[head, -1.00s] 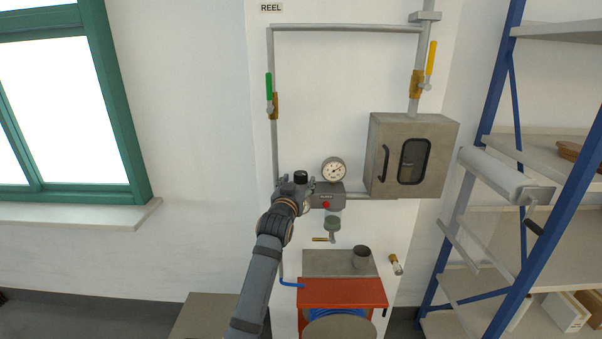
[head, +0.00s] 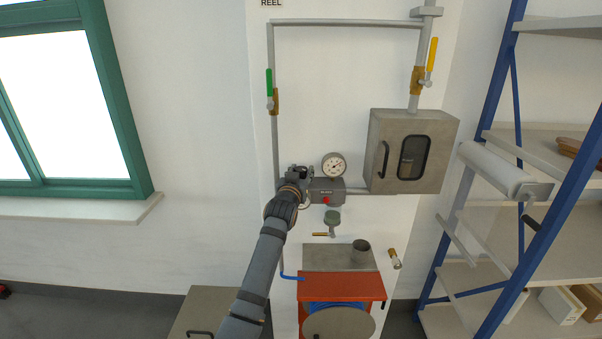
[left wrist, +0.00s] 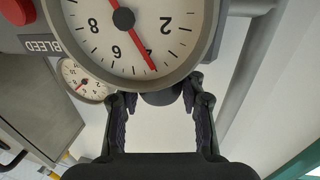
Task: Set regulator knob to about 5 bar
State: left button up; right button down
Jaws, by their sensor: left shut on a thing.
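The regulator knob (left wrist: 163,98) is a dark round piece at the edge of the large white gauge (left wrist: 104,42) in the left wrist view. That gauge appears upside down, and its red needle points near the 4. My left gripper (left wrist: 159,94) is shut on the knob, one dark finger at each side. In the head view my left gripper (head: 298,173) is at the pipe on the wall panel, left of the grey bleed box (head: 327,191), and hides the knob and its gauge. My right gripper is not in view.
A second round gauge (head: 334,165) stands above the bleed box, close to the right of my gripper. A grey cabinet (head: 386,155) hangs farther right. The green-handled valve (head: 269,83) is above.

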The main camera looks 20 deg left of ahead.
pick_arm(q)
jog(key=shift+a+r+m+h+p, duration=0.1)
jog(key=shift+m+h+p, duration=0.3)
jog(key=shift+h+p, duration=0.2)
jog(key=shift+h, duration=0.4)
jog(key=shift+f+m+h, duration=0.25)
jog(key=shift+m+h, duration=0.35)
jog(key=m+h+b, duration=0.2)
jog(key=h+b, duration=0.1)
jog(key=b, duration=0.3)
jog(key=m+g+h+b, duration=0.1)
jog(key=m+h+b, duration=0.1)
jog(key=b, duration=0.4)
jog(key=shift+f+g+h, duration=0.15)
jog(key=shift+g+h, duration=0.15)
jog(key=shift+h, duration=0.2)
jog(key=shift+r+m+g+h+b, duration=0.3)
jog(key=shift+m+h+b, duration=0.1)
jog(key=shift+h+b, duration=0.2)
jog(key=o, duration=1.2)
